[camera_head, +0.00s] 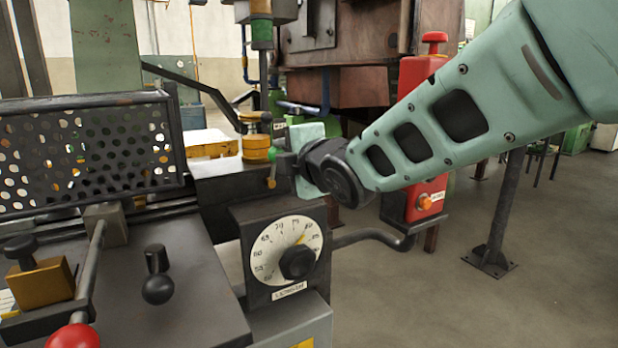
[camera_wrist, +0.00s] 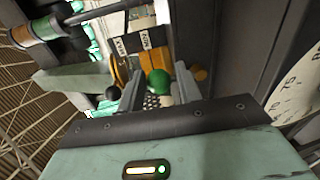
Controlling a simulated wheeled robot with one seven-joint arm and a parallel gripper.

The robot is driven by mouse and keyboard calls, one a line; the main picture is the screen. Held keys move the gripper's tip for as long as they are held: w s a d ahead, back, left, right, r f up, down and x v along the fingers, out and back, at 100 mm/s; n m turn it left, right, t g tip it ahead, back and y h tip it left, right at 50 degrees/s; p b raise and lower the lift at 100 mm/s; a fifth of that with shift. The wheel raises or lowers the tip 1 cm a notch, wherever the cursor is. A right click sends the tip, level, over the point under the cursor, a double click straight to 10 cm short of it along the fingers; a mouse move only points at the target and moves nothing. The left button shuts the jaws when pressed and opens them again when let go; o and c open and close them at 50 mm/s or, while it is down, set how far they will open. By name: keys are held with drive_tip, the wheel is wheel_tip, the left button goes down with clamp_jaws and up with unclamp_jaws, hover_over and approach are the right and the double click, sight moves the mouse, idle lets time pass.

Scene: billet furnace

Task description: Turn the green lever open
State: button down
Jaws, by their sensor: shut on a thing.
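In the head view my gripper (camera_head: 281,166) comes in from the right and reaches the lever beside the valve. The fingers are closed on the lever, and its shaft is largely hidden. The brass valve body also shows behind the fingers in the wrist view, with two small white labels (camera_wrist: 131,42).
A dial box (camera_head: 287,249) with a black knob stands just below my gripper. A red post (camera_head: 418,80) stands behind my arm. A perforated guard (camera_head: 80,153) and a red ball handle (camera_head: 73,337) are at the left. Open floor (camera_head: 530,260) lies to the right.

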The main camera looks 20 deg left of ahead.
drive_tip(key=shift+s+a+f+n+b, duration=0.3)
drive_tip(key=shift+s+f+n+b, duration=0.15)
drive_tip(key=shift+f+b, duration=0.1)
drive_tip(key=shift+s+a+f+n+b, duration=0.35)
drive_tip(key=shift+s+f+b, duration=0.1)
drive_tip(key=shift+f, duration=0.1)
drive_tip(key=shift+c, duration=2.3)
unclamp_jaws()
drive_tip(key=shift+w+d+r, duration=0.1)
drive_tip(key=shift+w+r, duration=0.05)
drive_tip(key=shift+r, duration=0.2)
drive_tip(key=shift+s+d+r, duration=0.2)
drive_tip(key=shift+s+d, duration=0.1)
drive_tip(key=shift+d, duration=0.05)
drive_tip(key=v, duration=1.6)
drive_tip(key=shift+s, duration=0.3)
